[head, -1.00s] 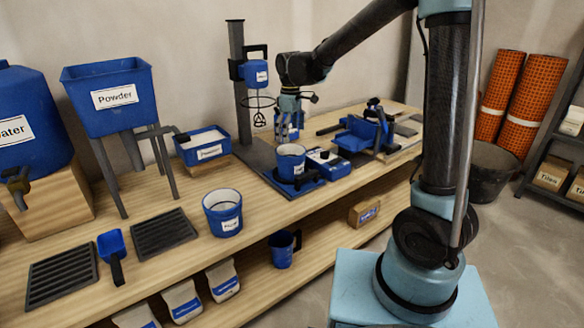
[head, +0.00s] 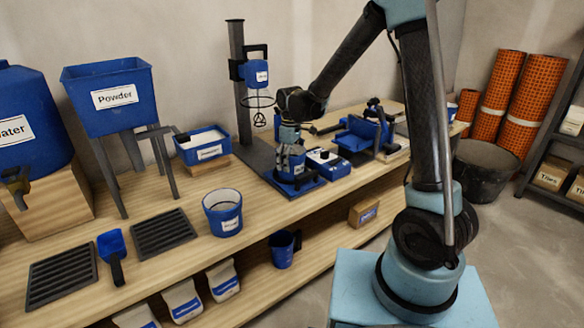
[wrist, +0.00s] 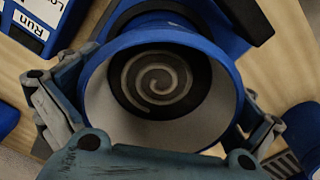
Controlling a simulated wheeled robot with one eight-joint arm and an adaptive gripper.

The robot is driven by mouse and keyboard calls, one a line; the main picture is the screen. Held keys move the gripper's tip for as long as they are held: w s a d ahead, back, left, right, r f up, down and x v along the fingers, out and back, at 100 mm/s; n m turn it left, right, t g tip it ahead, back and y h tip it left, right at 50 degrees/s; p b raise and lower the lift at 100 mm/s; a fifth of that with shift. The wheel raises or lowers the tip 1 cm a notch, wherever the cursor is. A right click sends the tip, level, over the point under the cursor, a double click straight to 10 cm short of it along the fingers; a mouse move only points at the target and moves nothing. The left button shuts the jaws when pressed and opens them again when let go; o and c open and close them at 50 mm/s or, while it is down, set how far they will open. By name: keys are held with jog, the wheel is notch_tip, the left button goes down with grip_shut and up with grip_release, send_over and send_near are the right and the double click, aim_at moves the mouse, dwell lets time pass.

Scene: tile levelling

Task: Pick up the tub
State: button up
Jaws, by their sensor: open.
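A blue tub (head: 290,171) with a white label stands on the blue base of the mixing stand, partly hidden by my gripper (head: 290,150). In the wrist view the tub (wrist: 204,125) has a blue rim, a pale inner wall and a dark floor with a lighter spiral. My gripper (wrist: 160,120) is open, with one finger on each side of the tub. I cannot tell whether the fingers touch its wall. A second blue tub (head: 223,214) with a white label stands on the bench, left of and nearer than the first.
The mixing stand's dark post (head: 238,85) and its whisk (head: 259,118) rise just behind left of my gripper. A control box (head: 328,163) sits close on the right, with a blue device (head: 360,138) beyond it. A powder tray (head: 203,147) lies to the left.

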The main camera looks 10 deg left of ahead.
jog(key=shift+f, duration=0.2)
jog(key=c, duration=1.6)
jog(key=shift+c, duration=0.8)
jog(key=shift+r, duration=0.15)
